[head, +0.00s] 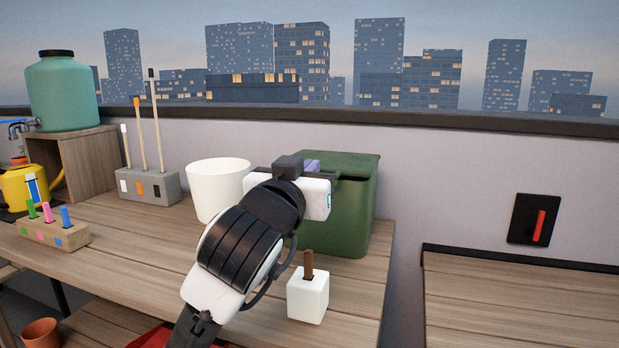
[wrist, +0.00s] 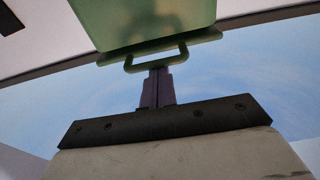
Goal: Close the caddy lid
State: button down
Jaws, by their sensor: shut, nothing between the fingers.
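The green caddy (head: 352,215) stands on the wooden table, partly hidden behind my arm. Its green lid (head: 352,160) shows at the top, with a dark strip beneath its right part; how far it stands open is hard to tell. In the wrist view the green lid (wrist: 150,22) fills the top, with a green loop handle (wrist: 183,53) at its edge. My gripper (wrist: 158,72) is shut and empty, its purple fingers pointing at the handle. The tips meet the loop in the picture; I cannot tell whether they touch. In the head view, my gripper (head: 312,165) is at the caddy's upper left.
A white bucket (head: 212,190) stands left of my arm. A white block with a brown stick (head: 308,294) stands in front of the caddy. A grey holder with sticks (head: 150,187) and a wooden marker block (head: 54,234) are further left. The table's right edge is near the caddy.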

jog(key=shift+f+b, duration=0.45)
jog(key=shift+f, duration=0.1)
jog(key=shift+t, duration=0.3)
